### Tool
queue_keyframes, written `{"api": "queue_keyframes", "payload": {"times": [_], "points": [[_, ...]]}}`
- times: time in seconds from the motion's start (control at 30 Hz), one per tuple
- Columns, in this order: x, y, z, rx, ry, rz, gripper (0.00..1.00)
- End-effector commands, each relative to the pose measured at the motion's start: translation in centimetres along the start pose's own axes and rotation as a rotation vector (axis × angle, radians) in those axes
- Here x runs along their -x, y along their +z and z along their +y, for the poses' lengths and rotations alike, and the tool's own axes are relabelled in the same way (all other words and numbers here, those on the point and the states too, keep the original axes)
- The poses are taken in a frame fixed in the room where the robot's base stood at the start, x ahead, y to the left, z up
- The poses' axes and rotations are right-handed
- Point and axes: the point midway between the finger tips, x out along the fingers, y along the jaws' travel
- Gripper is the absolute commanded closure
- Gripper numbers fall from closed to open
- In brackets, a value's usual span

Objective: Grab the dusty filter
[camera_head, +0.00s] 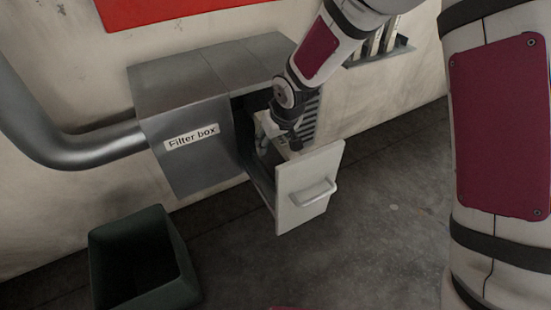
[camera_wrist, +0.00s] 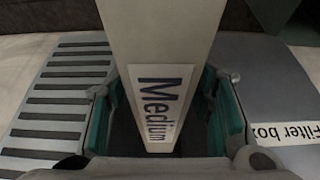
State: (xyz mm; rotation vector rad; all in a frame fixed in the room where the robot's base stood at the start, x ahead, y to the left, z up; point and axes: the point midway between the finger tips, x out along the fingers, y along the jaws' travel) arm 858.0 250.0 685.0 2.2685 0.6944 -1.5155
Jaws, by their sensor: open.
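A grey filter box (camera_head: 190,115), marked with a "Filter box" label, is fixed to the wall. A pale drawer (camera_head: 300,195) with a bar handle stands pulled out of its right side. My gripper (camera_head: 289,140) is at the drawer's opening, behind its front. In the wrist view, my gripper (camera_wrist: 165,115) has its teal-lined fingers open, one on each side of a pale bar (camera_wrist: 160,30) labelled "Medium". I cannot tell whether this bar is the filter or part of the drawer, or whether the fingers touch it. The drawer's inside is mostly hidden.
A dark open bin (camera_head: 140,260) stands on the floor below the box. A thick metal pipe (camera_head: 75,150) joins the box's left side. A slotted grey panel (camera_wrist: 62,95) lies left of the bar in the wrist view. The floor (camera_head: 395,195) right of the drawer is clear.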

Motion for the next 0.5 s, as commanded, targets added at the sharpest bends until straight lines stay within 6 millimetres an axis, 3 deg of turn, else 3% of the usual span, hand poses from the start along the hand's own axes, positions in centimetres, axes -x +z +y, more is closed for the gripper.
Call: {"api": "queue_keyframes", "payload": {"times": [0.5], "points": [[-0.39,0.17,0.00,0.000,0.000,0.000,0.52]]}}
